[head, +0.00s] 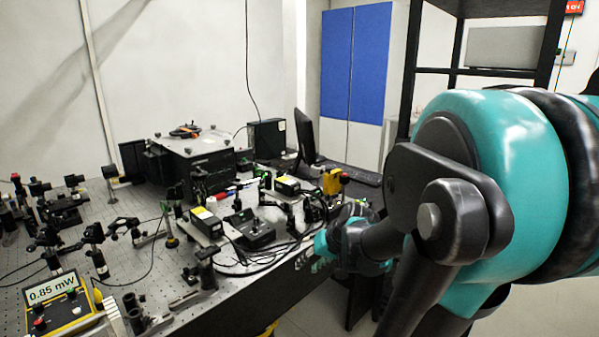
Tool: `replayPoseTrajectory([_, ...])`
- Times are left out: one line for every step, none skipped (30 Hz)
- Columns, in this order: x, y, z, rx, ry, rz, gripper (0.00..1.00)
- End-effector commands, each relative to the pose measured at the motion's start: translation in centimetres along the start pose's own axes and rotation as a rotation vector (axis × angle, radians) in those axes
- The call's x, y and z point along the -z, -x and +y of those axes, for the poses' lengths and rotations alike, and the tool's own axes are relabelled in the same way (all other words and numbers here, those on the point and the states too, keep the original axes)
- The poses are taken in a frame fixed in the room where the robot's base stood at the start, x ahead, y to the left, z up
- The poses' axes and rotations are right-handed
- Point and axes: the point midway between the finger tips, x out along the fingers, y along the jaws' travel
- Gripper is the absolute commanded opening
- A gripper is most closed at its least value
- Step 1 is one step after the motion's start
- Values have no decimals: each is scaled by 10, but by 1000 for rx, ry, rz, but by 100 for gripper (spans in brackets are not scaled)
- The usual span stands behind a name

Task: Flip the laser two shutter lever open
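Two black laser-like boxes with yellow labels sit on the optical bench (95,222). One box (206,222) is nearer and to the left. The other box (287,186) is farther back and to the right. I cannot tell which is laser two, and no shutter lever can be made out. My gripper (346,212) is at the far end of my arm, by the bench's right edge, right of the farther box. It is small and partly hidden by my own wrist, so its fingers cannot be made out. I cannot tell whether it touches anything.
A black control box (254,232) and loose cables lie between the lasers and the front edge. A yellow block (331,181) stands near my gripper. A monitor (306,138) is behind. A power meter (55,300) reads 0.85 mW at front left. Optic mounts crowd the left.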

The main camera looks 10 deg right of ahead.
Motion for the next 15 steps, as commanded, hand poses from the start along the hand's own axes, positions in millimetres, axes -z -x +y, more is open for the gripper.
replayPoseTrajectory([13, 3, -2, 27, -15, 17, 34])
replayPoseTrajectory([21, 5, -4, 46, -23, 27, 34])
replayPoseTrajectory([32, 8, -7, 74, -34, 44, 34])
replayPoseTrajectory([41, 10, -8, 96, -43, 57, 34])
replayPoseTrajectory([51, 14, -10, 118, -52, 73, 34])
replayPoseTrajectory([66, 18, -12, 151, -65, 96, 34])
replayPoseTrajectory([78, 23, -13, 177, -75, 116, 34])
replayPoseTrajectory([91, 28, -14, 205, -87, 139, 34])
replayPoseTrajectory([111, 37, -15, 245, -102, 174, 34])
replayPoseTrajectory([127, 44, -15, 277, -114, 205, 34])
replayPoseTrajectory([143, 52, -14, 308, -126, 237, 34])
replayPoseTrajectory([165, 64, -12, 349, -141, 282, 34])
replayPoseTrajectory([180, 74, -9, 377, -150, 315, 34])
replayPoseTrajectory([194, 82, -7, 403, -159, 346, 34])
replayPoseTrajectory([210, 93, -4, 432, -169, 384, 34])
